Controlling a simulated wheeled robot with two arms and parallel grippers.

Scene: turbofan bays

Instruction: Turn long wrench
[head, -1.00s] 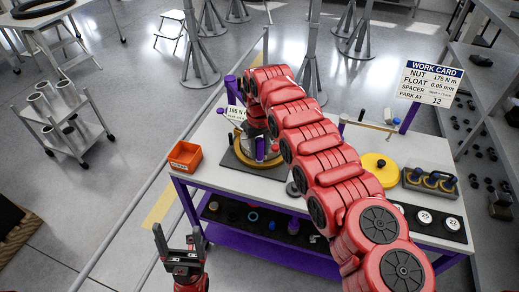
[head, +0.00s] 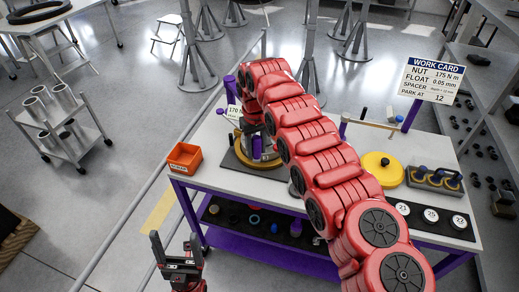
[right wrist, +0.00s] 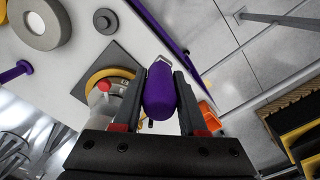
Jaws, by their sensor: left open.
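In the right wrist view, a thick purple handle (right wrist: 160,95), which I take to be the long wrench's, lies between the two fingers of my right gripper (right wrist: 161,78), which looks shut on it. Past it are a yellow ring and a grey part of the fixture (right wrist: 112,88). In the head view my red right arm reaches over the bench to the fixture (head: 262,165) on its dark mat and hides most of the wrench. A small readout (head: 233,113) there shows 170 N m. My left gripper (head: 174,246) is open and empty, in front of the bench at lower left.
The work card (head: 433,80) reads NUT 175 N m, FLOAT 0.05 mm, PARK AT 12. An orange bin (head: 184,157) stands at the bench's left end. A yellow disc (head: 382,168) and a block with several rounded parts (head: 434,179) are at right.

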